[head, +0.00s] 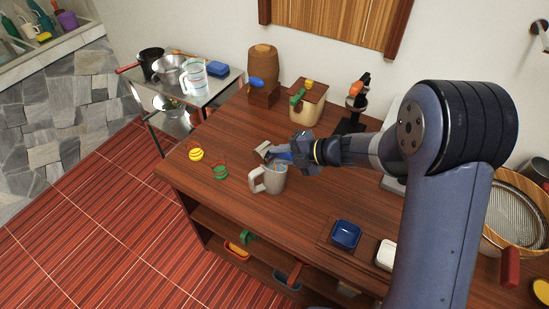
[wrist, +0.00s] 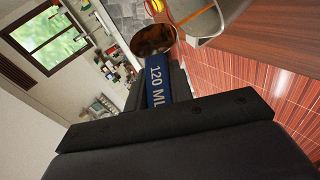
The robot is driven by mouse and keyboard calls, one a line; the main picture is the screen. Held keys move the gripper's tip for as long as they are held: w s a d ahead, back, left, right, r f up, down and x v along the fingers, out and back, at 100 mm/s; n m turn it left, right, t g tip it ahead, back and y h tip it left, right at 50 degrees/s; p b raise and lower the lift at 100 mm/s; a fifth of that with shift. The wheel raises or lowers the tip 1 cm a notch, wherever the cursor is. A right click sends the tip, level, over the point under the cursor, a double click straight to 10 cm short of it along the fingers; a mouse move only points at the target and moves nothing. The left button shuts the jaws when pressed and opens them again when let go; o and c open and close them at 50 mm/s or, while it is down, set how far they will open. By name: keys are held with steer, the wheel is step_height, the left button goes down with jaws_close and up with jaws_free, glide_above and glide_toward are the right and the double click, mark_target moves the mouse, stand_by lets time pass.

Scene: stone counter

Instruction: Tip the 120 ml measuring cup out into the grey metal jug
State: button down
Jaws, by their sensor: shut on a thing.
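My gripper (head: 304,150) is shut on the blue handle (wrist: 155,88) of the measuring cup, marked "120 ML" in the wrist view. The cup's metal bowl (head: 263,149) points left from the jaws in the head view; in the wrist view the bowl (wrist: 153,40) shows a brownish inside. The bowl looks tilted, and I cannot tell whether anything is in it. The grey metal jug (head: 272,180) stands upright on the counter, its handle toward the left. The bowl is above and just behind the jug's rim. The jug also shows in the wrist view (wrist: 195,22), beside the bowl.
Yellow (head: 196,154) and green (head: 220,172) whisk-like items lie left of the jug. A wooden barrel (head: 263,68), a canister (head: 306,103) and a dark stand (head: 350,123) line the back. A blue dish (head: 345,235) lies front right. The counter left of the jug is mostly clear.

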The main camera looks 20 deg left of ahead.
steer(key=shift+w+d+m+p, duration=0.1)
steer(key=shift+w+m+p, duration=0.2)
steer(key=shift+p, duration=0.4)
